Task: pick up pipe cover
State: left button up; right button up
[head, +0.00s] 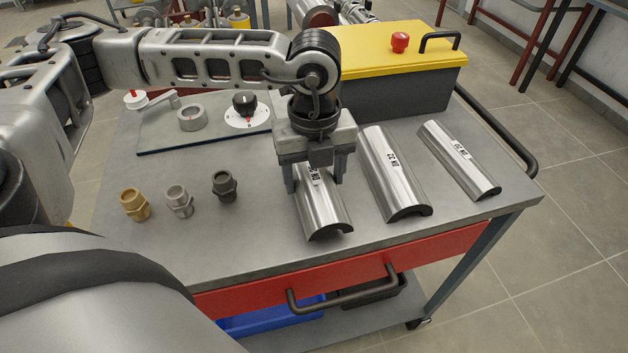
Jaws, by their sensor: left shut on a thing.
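Three half-round silver pipe covers lie side by side on the right part of the grey cart top. My left gripper (315,178) points down over the leftmost pipe cover (324,212), with a finger on each side of it. It is shut on this cover, which appears to rest on the table. The gripper hides the cover's far end and part of its label. The middle pipe cover (399,185) and the right pipe cover (458,163) lie free, with printed labels. My right gripper is not in view.
Three threaded fittings, brass (135,205), light grey (179,202) and dark (224,185), stand left of the gripper. A panel (160,138) with a valve and knob lies behind them. A yellow-lidded box (395,85) stands at the back. The cart's front has a red drawer (440,250).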

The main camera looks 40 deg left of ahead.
pick_arm(q)
jog(key=s+r, duration=0.1)
jog(key=r, duration=0.1)
jog(key=s+d+r, duration=0.1)
jog(key=r, duration=0.1)
jog(key=s+d+r, duration=0.1)
jog(key=shift+s+d+r, duration=0.2)
jog(key=shift+s+r, duration=0.1)
jog(key=shift+r, duration=0.1)
jog(key=s+d+r+b, duration=0.1)
jog(key=s+d+r, duration=0.4)
jog(key=s, duration=0.3)
jog(key=shift+s, duration=0.15)
jog(key=shift+f, duration=0.1)
